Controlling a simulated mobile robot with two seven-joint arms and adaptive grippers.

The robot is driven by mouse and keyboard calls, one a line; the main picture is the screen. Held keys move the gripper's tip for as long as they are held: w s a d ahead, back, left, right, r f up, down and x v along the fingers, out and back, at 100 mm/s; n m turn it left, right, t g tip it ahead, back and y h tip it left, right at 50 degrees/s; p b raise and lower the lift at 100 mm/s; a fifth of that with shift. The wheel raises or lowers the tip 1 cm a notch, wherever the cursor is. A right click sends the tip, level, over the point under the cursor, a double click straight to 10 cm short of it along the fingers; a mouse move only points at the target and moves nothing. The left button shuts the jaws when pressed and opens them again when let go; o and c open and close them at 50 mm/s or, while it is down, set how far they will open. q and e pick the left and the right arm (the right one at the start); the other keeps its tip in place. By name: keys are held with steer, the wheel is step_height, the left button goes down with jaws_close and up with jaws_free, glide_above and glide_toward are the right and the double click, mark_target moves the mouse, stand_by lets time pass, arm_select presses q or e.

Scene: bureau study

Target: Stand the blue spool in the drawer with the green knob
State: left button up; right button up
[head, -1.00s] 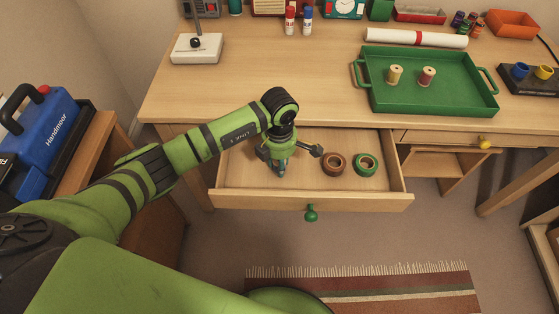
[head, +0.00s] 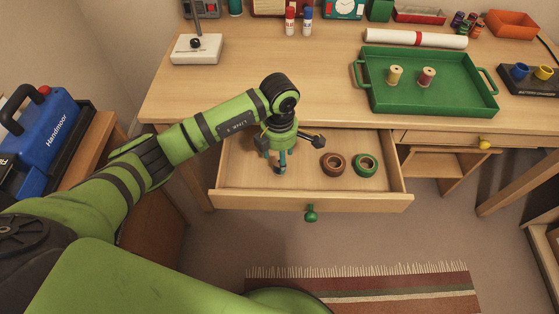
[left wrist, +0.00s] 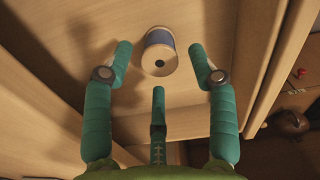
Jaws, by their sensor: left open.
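The drawer with the green knob (head: 311,213) stands pulled out under the desk; its bare floor (head: 240,172) shows. My left gripper (head: 283,168) points down over the left half of this drawer. In the left wrist view, the blue spool (left wrist: 159,50), with pale ends and blue winding, has its holed end facing the camera and appears upright on the drawer floor. My left gripper (left wrist: 165,65) is open, its fingers spread around and apart from the spool. In the head view the gripper mostly or wholly hides the spool. My right gripper is not in view.
A brown tape roll (head: 333,164) and a green tape roll (head: 366,165) lie in the drawer, right of the gripper. A green tray (head: 440,98) with two spools is on the desk. A closed drawer with a yellow knob (head: 485,143) is at right.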

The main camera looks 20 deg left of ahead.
arm_select(q)
step_height(320, 180, up, 8)
steer(key=shift+r, duration=0.2)
stand_by(1.1)
